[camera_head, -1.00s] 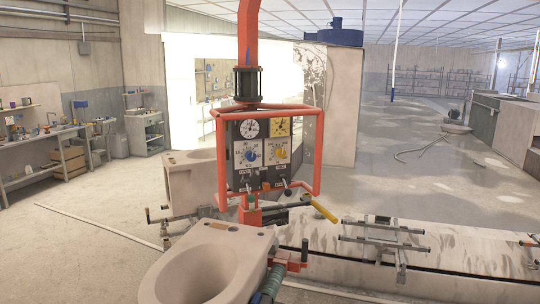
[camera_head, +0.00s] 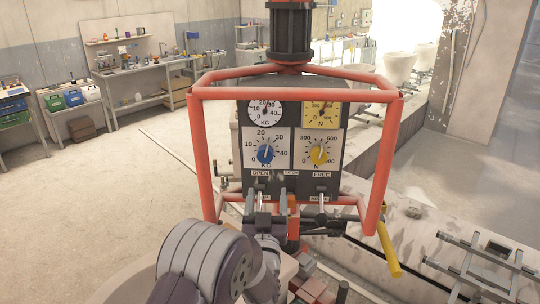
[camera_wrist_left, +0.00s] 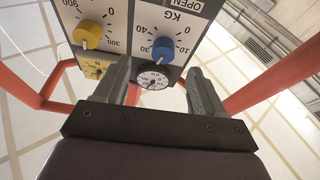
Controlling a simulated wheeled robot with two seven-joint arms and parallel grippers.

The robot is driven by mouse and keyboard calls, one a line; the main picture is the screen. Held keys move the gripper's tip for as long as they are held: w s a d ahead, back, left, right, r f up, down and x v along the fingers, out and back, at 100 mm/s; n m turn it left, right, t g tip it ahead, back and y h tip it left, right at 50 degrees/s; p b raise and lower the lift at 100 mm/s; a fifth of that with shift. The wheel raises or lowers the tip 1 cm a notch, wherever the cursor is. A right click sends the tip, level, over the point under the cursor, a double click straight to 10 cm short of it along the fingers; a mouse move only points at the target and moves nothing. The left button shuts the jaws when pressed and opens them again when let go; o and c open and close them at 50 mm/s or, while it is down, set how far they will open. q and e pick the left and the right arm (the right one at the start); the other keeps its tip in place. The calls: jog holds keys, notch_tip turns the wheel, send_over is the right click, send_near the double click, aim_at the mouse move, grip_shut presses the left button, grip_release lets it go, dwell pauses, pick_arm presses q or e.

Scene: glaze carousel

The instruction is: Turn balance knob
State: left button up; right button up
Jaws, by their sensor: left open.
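The control panel (camera_head: 292,150) hangs inside a red tube frame. It has a blue knob (camera_head: 266,154) on a white KG dial and a yellow knob (camera_head: 319,155) on a white N dial. My left gripper (camera_head: 268,200) is in front of the panel's lower edge, below the blue knob. In the left wrist view the panel appears upside down. There the blue knob (camera_wrist_left: 163,49) is beyond the open, empty fingers, roughly between their directions, and the yellow knob (camera_wrist_left: 87,34) is to the left. Neither finger visibly touches a knob. My right gripper is out of view.
The red frame (camera_head: 202,160) surrounds the panel on both sides, close to my left arm. Small levers (camera_head: 321,196) stick out below the dials. A yellow handle (camera_head: 389,250) hangs at the lower right. Workbenches (camera_head: 140,80) stand far back; the floor at left is clear.

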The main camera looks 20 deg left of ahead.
aim_at(265, 157)
pick_arm(q)
jog(key=shift+t+y, duration=0.3)
jog(key=p+x, duration=0.2)
jog(key=x, duration=0.1)
jog(key=p+x, duration=0.1)
jog(key=x, duration=0.3)
jog(key=r+p+x, duration=0.1)
jog(key=p+x, duration=0.1)
jog(key=x, duration=0.2)
jog(key=shift+s+a+r+p, duration=0.1)
jog(key=shift+s+a+p, duration=0.2)
jog(key=shift+w+a+r, duration=0.1)
jog(key=shift+w+a, duration=0.05)
jog(key=shift+w, duration=0.1)
jog(key=shift+s+a+r, duration=0.1)
jog(key=shift+r, duration=0.05)
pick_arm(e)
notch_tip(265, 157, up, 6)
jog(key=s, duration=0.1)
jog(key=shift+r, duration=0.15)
